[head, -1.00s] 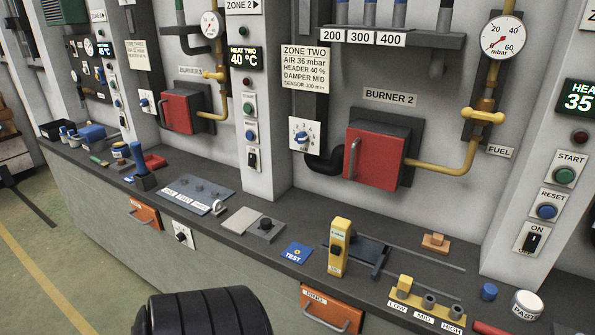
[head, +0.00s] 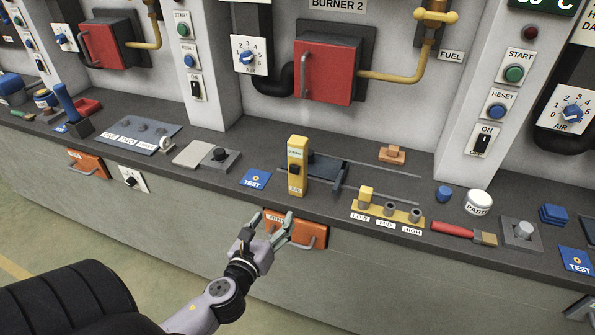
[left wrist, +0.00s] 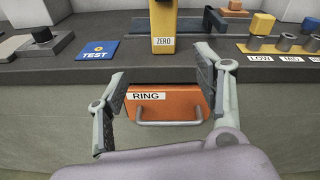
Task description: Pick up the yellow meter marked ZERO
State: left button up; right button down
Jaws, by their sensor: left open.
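The yellow meter (head: 297,165) stands upright on the grey counter, in front of a dark cradle-like stand (head: 328,170). In the left wrist view the lower part of the yellow meter (left wrist: 163,22) shows at the top centre, with a ZERO label on its base; its top is cut off. My left gripper (head: 269,226) is open and empty, below the counter edge and in front of the orange RING drawer. In the left wrist view the open fingers (left wrist: 168,85) frame that drawer, with the meter above and beyond them. My right gripper is not in view.
The orange RING drawer (head: 310,232) has a protruding handle under the counter edge. A blue TEST pad (head: 256,179) lies left of the meter. A yellow LOW/MID/HIGH rack (head: 386,211) and a red-handled brush (head: 462,232) sit to its right.

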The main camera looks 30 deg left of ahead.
pick_arm(q)
notch_tip(320, 180, up, 7)
jog(key=m+t, duration=0.1)
jog(key=m, duration=0.2)
jog(key=p, duration=0.3)
send_near(295, 164)
jog(key=shift+n, duration=0.3)
jog(key=x, duration=0.5)
jog(key=shift+w+d+r, duration=0.15)
jog(key=shift+w+r, duration=0.05)
jog(key=shift+w, duration=0.05)
jog(key=shift+t, duration=0.3)
jog(key=shift+f+x, duration=0.2)
jog(key=shift+x, duration=1.45)
jog(key=shift+f+x, duration=0.2)
jog(key=shift+x, duration=1.45)
jog(key=shift+s, duration=0.1)
jog(key=shift+c, duration=0.3)
jog(key=shift+r, duration=0.1)
jog(key=c, duration=1.3)
